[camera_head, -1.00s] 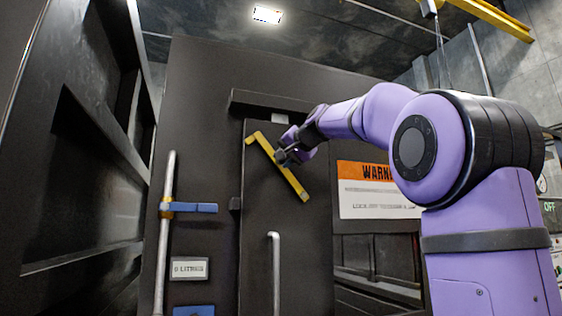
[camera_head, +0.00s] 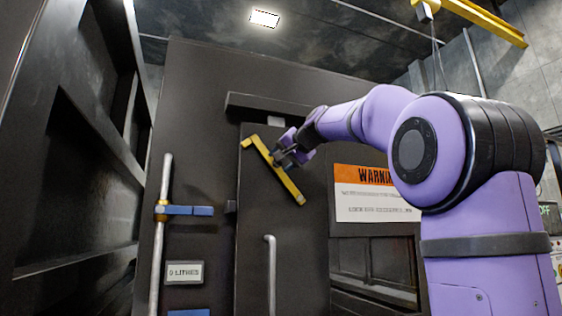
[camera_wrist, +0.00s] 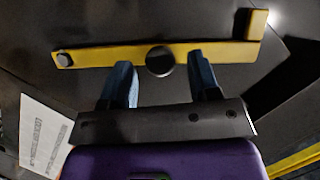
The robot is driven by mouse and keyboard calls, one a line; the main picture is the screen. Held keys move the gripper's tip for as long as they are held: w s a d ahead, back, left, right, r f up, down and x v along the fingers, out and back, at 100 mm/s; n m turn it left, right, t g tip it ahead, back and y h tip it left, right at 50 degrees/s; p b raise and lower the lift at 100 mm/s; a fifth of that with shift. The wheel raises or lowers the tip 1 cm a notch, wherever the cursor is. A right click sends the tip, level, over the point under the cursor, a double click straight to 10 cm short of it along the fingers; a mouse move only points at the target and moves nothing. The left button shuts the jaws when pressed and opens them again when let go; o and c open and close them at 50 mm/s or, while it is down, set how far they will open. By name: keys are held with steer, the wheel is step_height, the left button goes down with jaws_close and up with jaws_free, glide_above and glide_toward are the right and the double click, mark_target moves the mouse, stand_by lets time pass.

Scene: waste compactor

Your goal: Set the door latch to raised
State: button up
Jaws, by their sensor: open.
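The door latch (camera_head: 285,180) is a yellow bar on the dark door (camera_head: 270,225). In the head view it slants from upper left to lower right, with a short hooked piece at its upper left end. In the wrist view the yellow bar (camera_wrist: 105,56) runs across the top, with a dark round pivot (camera_wrist: 159,61) near its middle. My gripper (camera_head: 278,158) is at the upper part of the bar. In the wrist view my gripper (camera_wrist: 163,75) is open, its blue fingers either side of the pivot, tips at the bar's edge. I cannot tell whether they touch it.
A grey vertical handle (camera_head: 270,275) is on the door below the latch. A grey rod (camera_head: 160,235) with a blue lever (camera_head: 190,210) stands to the left. A warning sign (camera_head: 375,195) is to the right. A dark ledge (camera_head: 270,104) juts out above the door.

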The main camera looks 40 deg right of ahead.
steer(key=v, duration=1)
